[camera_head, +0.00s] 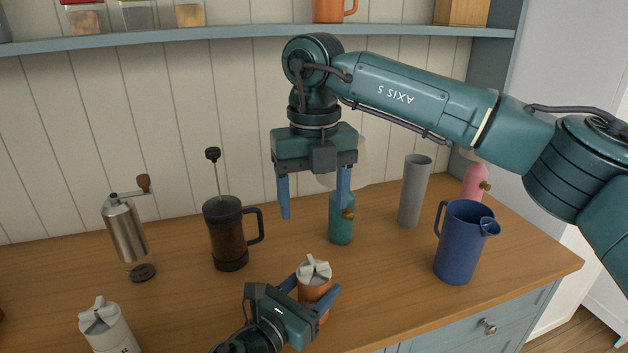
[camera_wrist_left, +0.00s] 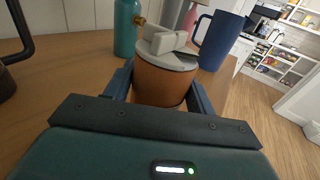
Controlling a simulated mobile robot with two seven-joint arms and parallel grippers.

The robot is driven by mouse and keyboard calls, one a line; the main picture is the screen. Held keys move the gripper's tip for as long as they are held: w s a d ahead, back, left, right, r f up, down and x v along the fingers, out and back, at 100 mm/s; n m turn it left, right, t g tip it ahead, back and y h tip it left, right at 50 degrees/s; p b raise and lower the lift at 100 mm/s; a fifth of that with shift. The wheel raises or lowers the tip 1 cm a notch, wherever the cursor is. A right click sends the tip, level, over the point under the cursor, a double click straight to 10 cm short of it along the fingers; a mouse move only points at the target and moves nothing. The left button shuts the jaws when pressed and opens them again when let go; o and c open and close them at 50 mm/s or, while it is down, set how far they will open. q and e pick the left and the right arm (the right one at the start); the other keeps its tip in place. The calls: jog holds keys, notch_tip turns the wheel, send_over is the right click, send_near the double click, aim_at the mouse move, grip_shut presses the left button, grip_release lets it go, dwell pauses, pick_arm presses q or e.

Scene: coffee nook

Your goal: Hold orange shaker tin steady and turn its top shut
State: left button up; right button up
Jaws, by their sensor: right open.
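The orange shaker tin (camera_head: 313,291) stands upright on the wooden counter, with a pale top (camera_head: 314,270) that has a raised grip bar. My left gripper (camera_head: 314,287) has one blue finger on each side of the tin. In the left wrist view the tin (camera_wrist_left: 163,86) fills the space between the fingers, which appear to touch its sides, and the top (camera_wrist_left: 168,54) sits on it. Whether the top is fully seated I cannot tell. My right gripper (camera_head: 315,212) is open and empty, pointing down, above and behind the tin.
A teal bottle (camera_head: 341,221) stands behind the tin, and a blue pitcher (camera_head: 458,243) to its right. A French press (camera_head: 228,236) and a metal grinder (camera_head: 125,232) stand left. A white canister (camera_head: 106,330) is at front left. A grey tumbler (camera_head: 413,192) stands at the back.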

pick_arm(q)
jog(key=o, duration=0.5)
